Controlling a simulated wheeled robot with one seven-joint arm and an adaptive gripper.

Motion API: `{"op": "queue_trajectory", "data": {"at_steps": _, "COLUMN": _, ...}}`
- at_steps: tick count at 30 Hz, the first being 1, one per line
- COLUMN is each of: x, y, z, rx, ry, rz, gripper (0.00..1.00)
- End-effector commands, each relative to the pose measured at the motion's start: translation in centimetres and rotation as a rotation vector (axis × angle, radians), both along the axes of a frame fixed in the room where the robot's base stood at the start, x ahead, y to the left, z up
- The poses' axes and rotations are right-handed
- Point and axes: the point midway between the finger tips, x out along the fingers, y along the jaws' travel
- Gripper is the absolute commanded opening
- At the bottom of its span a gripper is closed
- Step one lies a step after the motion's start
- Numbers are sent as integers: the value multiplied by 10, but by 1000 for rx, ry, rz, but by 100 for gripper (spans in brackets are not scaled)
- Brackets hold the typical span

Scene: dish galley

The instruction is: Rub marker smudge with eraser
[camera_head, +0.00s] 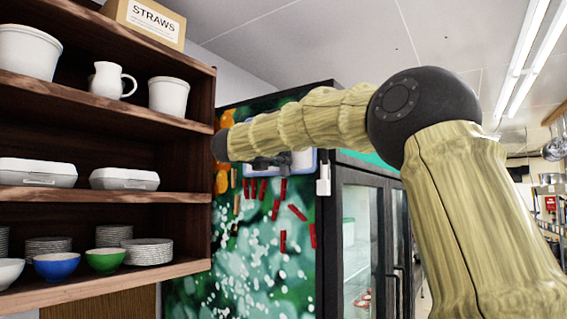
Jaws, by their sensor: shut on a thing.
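My gripper (270,163) is a small dark shape below my arm's forearm, in front of the side of a tall cooler. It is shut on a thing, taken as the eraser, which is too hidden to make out. Right behind it is a small pale board with a blue edge (307,161), partly covered by my arm and gripper. I cannot tell whether the held thing touches the board. No marker smudge can be made out; the upper part of the board is hidden behind my arm.
Red strips (276,210) hang on the cooler's green patterned side (250,270). A white padlock-like piece (323,181) sits at its corner, near glass doors (360,240). Wooden shelves (100,116) with bowls, plates and containers stand close on the left.

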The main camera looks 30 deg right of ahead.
Motion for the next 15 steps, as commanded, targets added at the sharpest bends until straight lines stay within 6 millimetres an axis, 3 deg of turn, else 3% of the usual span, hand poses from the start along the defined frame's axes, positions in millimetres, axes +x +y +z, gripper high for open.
{"op": "queue_trajectory", "data": {"at_steps": 15, "x": -15, "y": 37, "z": -1, "rx": -1, "ry": -2, "rz": 2, "gripper": 3}}
